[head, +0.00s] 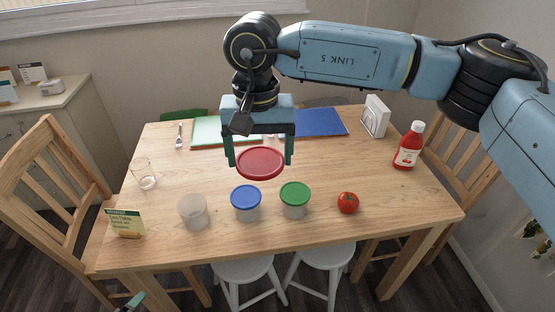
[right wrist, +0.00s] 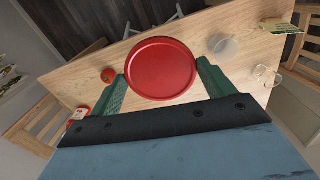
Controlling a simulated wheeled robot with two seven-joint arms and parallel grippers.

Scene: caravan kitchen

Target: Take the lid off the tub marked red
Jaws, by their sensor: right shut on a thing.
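The red lid (head: 260,163) is held level between the fingers of my right gripper (head: 260,158), in the air above the middle of the table. In the right wrist view the red lid (right wrist: 161,68) sits between the green fingers of the gripper (right wrist: 160,85). An uncovered, translucent tub (head: 193,213) stands upright on the table, left of and below the lid in the head view; it also shows in the right wrist view (right wrist: 223,47). No marking is readable on it. A small part of my left gripper (head: 134,301) shows at the bottom edge; its jaws cannot be made out.
A blue-lidded tub (head: 246,202) and a green-lidded tub (head: 294,199) stand right of the open tub. A tomato (head: 348,203), ketchup bottle (head: 409,146), glass (head: 144,174) and card (head: 126,223) stand around. The table (head: 400,205) is clear at right front.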

